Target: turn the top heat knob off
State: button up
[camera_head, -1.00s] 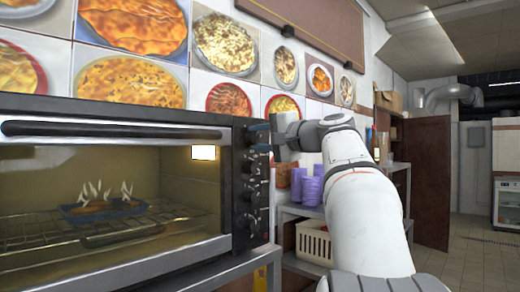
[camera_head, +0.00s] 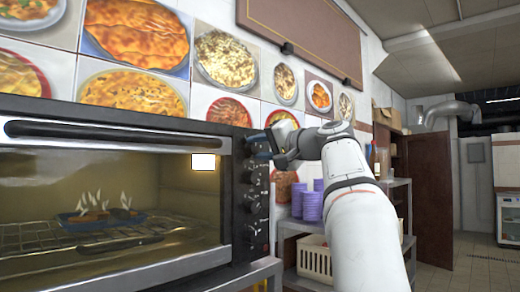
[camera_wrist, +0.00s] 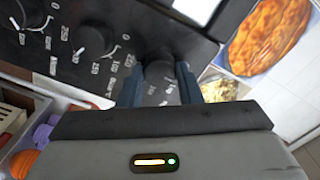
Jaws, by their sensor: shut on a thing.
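The oven's dark control panel (camera_head: 246,215) carries a column of black knobs. The top heat knob (camera_wrist: 160,74) is between my gripper's two blue fingers (camera_wrist: 160,87) in the wrist view. My gripper (camera_head: 261,144) is shut on it at the top of the panel in the head view. The fingers and gripper body hide most of that knob in the head view. Lower knobs (camera_head: 252,178) show below it, and two of them show in the wrist view, one of them the neighbouring knob (camera_wrist: 95,38) with printed numbers around it.
The oven (camera_head: 110,130) has a glass door with a lit inside, and a blue dish (camera_head: 100,217) on the rack with white wisps above it. Purple cups (camera_head: 308,205) and a white basket (camera_head: 315,258) stand on shelves to the right. Food pictures cover the wall behind.

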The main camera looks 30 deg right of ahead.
jog(key=o, duration=1)
jog(key=shift+c, duration=0.2)
jog(key=v, duration=0.7)
jog(key=shift+s+b, duration=0.35)
jog(key=shift+d, duration=0.1)
